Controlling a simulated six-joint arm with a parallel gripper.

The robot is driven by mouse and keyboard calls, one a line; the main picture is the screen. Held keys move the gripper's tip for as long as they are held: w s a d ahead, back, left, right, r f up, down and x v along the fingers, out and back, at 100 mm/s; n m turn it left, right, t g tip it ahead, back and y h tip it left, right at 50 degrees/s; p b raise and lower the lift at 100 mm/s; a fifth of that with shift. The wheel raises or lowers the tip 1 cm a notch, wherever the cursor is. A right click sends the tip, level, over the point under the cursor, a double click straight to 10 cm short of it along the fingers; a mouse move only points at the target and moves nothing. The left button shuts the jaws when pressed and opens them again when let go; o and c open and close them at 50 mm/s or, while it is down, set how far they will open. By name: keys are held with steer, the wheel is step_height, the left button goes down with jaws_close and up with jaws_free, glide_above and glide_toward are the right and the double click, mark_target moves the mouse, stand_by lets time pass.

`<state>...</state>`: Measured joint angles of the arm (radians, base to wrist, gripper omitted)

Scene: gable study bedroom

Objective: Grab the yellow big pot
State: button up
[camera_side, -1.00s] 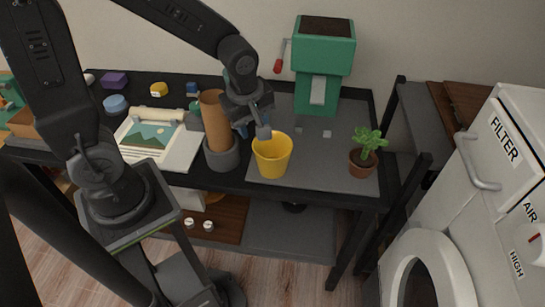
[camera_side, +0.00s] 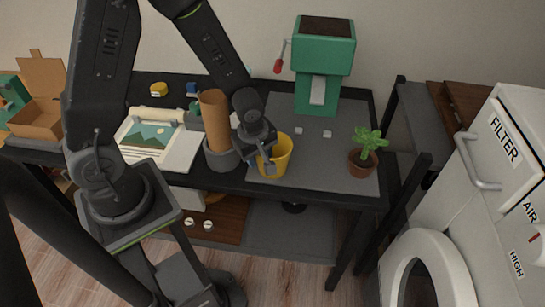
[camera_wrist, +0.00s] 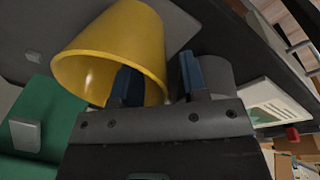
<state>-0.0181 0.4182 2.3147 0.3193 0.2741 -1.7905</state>
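The yellow big pot (camera_side: 283,155) stands upright on the grey mat, near the front edge of the dark table. My gripper (camera_side: 267,163) is at its left side and hides part of it in the side view. In the wrist view the pot (camera_wrist: 120,38) shows large, with its mouth facing the camera. My gripper's two blue fingers (camera_wrist: 158,80) are apart. The left finger overlaps the pot's mouth, and the right finger is outside its wall, so the near wall appears to lie between them. I cannot tell whether either finger touches it.
A grey holder with a brown tube (camera_side: 214,115) stands close on the left of the pot. A small potted plant (camera_side: 364,158) is to the right. A green machine (camera_side: 323,62) with a red-tipped lever stands behind. Two small light blocks (camera_side: 327,134) lie on the mat.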

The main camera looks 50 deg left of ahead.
steer(key=shift+w+a+f, duration=0.1)
steer(key=shift+f, duration=0.75)
jaws_close()
